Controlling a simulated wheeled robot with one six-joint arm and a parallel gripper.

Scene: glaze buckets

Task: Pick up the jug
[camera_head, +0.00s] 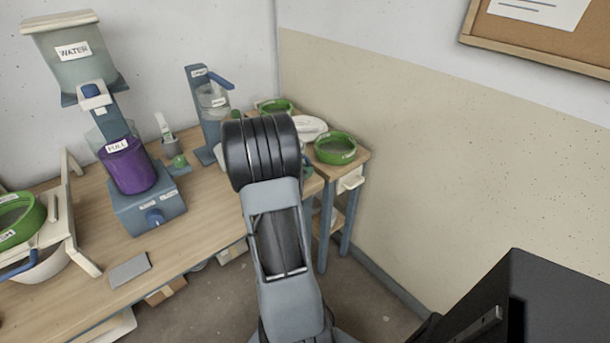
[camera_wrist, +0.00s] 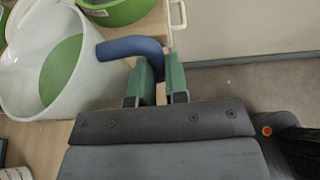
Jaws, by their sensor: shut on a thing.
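The jug (camera_wrist: 18,82) is white with a blue handle (camera_wrist: 128,47) and shows a green area inside; it fills the left of the wrist view. My gripper (camera_wrist: 158,82) has two green fingers, one on each side of the handle's lower end, and is shut on it. The jug's body lies to the left of the fingers. In the head view my arm's dark wrist hides the gripper and most or all of the jug. I cannot tell whether the jug touches the table.
Green-rimmed sieves (camera_head: 335,148) stand at the table's right end, near a white plate (camera_head: 310,127). A blue dispenser stand (camera_head: 207,115) is left of my wrist. A purple-filled container on a blue base (camera_head: 147,205) and a water tank (camera_head: 75,55) stand farther left. The wall is close on the right.

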